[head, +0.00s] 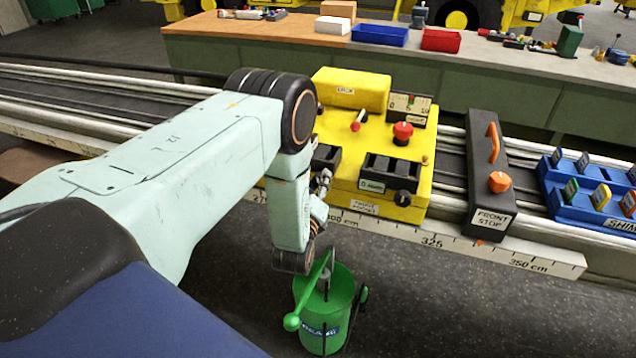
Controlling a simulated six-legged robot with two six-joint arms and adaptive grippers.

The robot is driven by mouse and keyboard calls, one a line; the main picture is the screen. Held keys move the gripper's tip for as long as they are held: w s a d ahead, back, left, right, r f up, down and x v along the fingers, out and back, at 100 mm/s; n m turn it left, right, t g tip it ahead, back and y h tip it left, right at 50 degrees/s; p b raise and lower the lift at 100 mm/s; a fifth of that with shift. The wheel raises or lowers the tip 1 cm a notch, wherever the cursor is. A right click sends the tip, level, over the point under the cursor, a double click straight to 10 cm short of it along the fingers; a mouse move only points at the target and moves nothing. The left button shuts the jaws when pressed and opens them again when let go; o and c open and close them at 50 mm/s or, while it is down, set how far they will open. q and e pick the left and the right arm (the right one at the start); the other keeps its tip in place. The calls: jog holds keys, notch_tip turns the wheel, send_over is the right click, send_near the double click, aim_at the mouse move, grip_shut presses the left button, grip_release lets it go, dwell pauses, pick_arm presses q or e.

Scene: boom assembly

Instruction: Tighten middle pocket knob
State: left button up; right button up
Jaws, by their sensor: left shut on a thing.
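A yellow fixture (347,127) sits on the rail with two black pocket blocks on its front. The right-hand block (378,170) has a black round knob (402,198) at its lower right, with nothing touching it. The left-hand block (326,156) is partly covered by my left arm. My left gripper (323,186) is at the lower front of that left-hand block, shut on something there. The wrist and fingers hide the held thing, probably that block's knob. The small label text is too blurred to read surely. My right gripper is out of view.
A red knob (403,131) and a red-tipped lever (357,122) stand on the fixture. A black front stop (488,180) with orange handle is to the right, then a blue shim rack (590,200). A green can (327,310) stands below my wrist.

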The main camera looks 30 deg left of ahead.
pick_arm(q)
jog(key=shift+s+f+m, duration=0.2)
jog(key=shift+f+m, duration=0.1)
jog(key=shift+m, duration=0.1)
jog(key=o, duration=0.9)
jog(key=shift+c, duration=0.2)
jog(key=o, duration=0.3)
jog(key=shift+r, duration=0.2)
jog(key=shift+w, duration=0.1)
jog(key=v, duration=1.2)
jog(key=shift+d, duration=0.1)
